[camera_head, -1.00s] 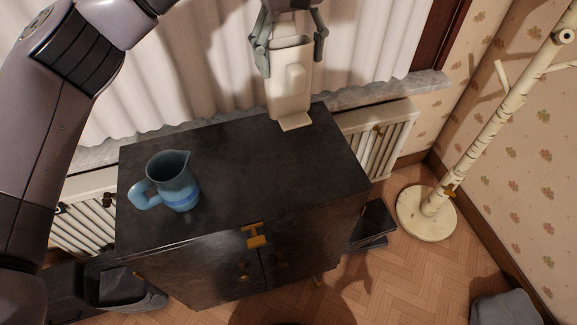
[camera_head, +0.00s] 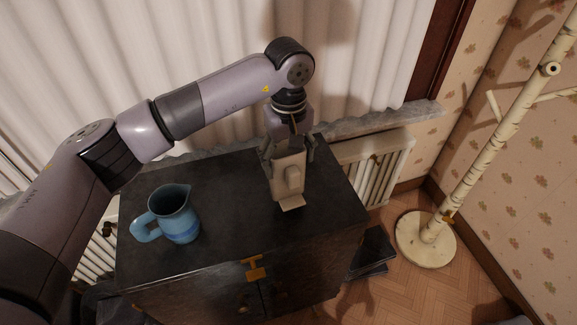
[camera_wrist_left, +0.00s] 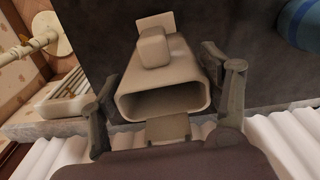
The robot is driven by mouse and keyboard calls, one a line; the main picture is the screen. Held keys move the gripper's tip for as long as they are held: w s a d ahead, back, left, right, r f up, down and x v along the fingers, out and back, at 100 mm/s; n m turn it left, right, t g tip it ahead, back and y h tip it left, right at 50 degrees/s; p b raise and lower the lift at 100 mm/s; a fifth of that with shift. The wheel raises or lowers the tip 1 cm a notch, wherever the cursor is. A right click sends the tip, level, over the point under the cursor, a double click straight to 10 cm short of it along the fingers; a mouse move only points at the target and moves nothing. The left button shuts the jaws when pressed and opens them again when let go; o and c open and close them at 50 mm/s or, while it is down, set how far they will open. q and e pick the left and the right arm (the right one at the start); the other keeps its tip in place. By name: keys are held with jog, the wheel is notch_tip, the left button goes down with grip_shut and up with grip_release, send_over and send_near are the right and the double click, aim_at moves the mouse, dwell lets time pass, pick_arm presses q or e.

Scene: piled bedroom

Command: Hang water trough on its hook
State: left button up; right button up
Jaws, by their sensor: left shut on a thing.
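The water trough (camera_head: 288,178) is a beige, open-topped container with a raised block on its front and a flat lip at its lower end. My left gripper (camera_head: 287,152) is shut on it from above, with a finger at each side. In the head view it is over the back right of the dark cabinet top; I cannot tell whether it touches. The left wrist view shows the trough's open mouth (camera_wrist_left: 165,98) between the fingers. I cannot make out the trough's hook for certain. My right gripper is not in view.
A blue jug (camera_head: 176,213) stands on the cabinet (camera_head: 225,235), left of the trough. A white radiator (camera_head: 375,165) is below the stone sill (camera_head: 420,113), behind the cabinet. A birch-like coat stand (camera_head: 483,165) is at the right. Dark flat items (camera_head: 373,250) lie beside the cabinet.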

aim_at(289, 170)
pick_arm(q)
notch_tip(289, 170, down, 3)
jog(key=shift+f, duration=0.2)
jog(key=shift+f, duration=0.2)
jog(key=o, duration=2)
jog(key=shift+c, duration=0.2)
